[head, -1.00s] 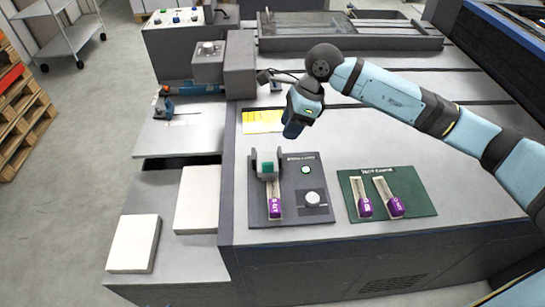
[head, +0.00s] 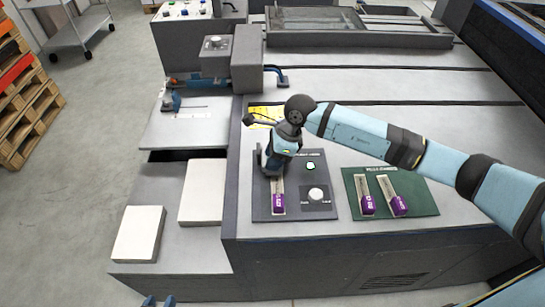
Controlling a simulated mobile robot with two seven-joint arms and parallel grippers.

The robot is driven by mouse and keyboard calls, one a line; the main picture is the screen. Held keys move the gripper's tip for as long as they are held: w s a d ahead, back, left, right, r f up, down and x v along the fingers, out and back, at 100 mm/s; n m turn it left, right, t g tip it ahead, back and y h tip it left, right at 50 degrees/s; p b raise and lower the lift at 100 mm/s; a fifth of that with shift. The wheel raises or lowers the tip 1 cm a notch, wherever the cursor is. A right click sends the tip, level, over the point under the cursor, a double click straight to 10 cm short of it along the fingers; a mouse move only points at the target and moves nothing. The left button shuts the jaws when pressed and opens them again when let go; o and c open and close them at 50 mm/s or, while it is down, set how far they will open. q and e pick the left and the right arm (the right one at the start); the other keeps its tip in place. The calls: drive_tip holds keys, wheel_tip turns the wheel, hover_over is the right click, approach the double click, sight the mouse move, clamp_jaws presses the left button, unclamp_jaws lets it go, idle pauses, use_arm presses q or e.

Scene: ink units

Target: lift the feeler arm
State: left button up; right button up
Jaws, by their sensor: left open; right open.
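My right gripper (head: 270,163) is open, low over the panel's upper left, at the strip's upper end. It hides the block there, and I cannot tell whether it touches. My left gripper (head: 158,301) is open at the bottom edge, with only blue tips showing, away from the panel.
A green panel (head: 425,197) with two purple-tabbed strips lies right of the dark panel. Two white stacks (head: 139,234) sit on the lower left ledge. A grey housing (head: 247,60) stands behind. A yellow sheet (head: 261,115) lies partly behind my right gripper.

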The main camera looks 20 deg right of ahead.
drive_tip(key=shift+a+f, duration=0.1)
drive_tip(key=shift+f, duration=0.2)
clamp_jaws()
